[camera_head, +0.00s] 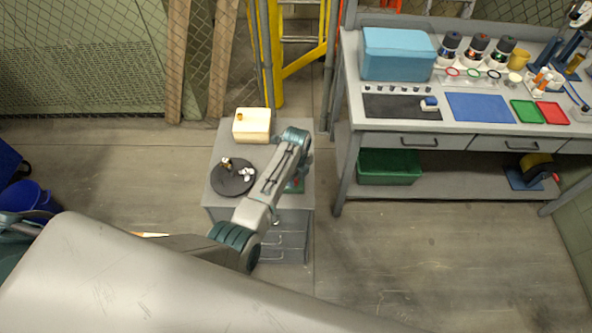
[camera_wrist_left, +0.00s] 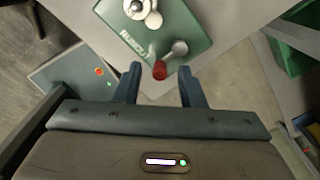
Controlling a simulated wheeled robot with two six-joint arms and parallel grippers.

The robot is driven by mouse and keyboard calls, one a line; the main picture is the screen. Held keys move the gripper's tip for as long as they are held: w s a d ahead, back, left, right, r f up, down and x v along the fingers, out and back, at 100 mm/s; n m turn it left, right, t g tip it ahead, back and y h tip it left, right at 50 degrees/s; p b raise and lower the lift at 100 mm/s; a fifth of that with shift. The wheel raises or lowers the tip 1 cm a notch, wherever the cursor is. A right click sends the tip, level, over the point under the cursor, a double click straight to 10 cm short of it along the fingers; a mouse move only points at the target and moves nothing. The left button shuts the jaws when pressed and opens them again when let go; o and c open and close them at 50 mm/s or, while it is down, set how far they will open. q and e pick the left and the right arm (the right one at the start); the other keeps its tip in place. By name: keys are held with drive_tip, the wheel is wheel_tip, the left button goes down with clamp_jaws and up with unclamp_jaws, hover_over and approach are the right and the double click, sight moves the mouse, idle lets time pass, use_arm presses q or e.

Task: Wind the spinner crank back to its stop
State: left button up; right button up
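The spinner has a green base plate (camera_wrist_left: 118,32) with white lettering and a pale round hub (camera_wrist_left: 143,8), at the top of the left wrist view. Its metal crank arm (camera_wrist_left: 175,52) ends in a red knob (camera_wrist_left: 159,70). My left gripper (camera_wrist_left: 161,75) is open, with its two fingers on either side of the red knob and a gap showing on each side. In the head view, the green base (camera_head: 299,186) shows at the cabinet's right side, partly hidden by my left arm. My right gripper is not in view.
The spinner stands on a grey cabinet (camera_head: 217,200). A black round disc (camera_head: 233,188) with small parts and a cream box (camera_head: 252,126) share its top. A workbench (camera_head: 350,75) stands close on the right, with a green bin (camera_head: 388,168) below. Mesh fencing is behind.

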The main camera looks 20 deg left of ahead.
sight(296, 180)
use_arm(q)
wheel_tip(296, 180, up, 10)
drive_tip(key=b, duration=0.2)
idle(0.6)
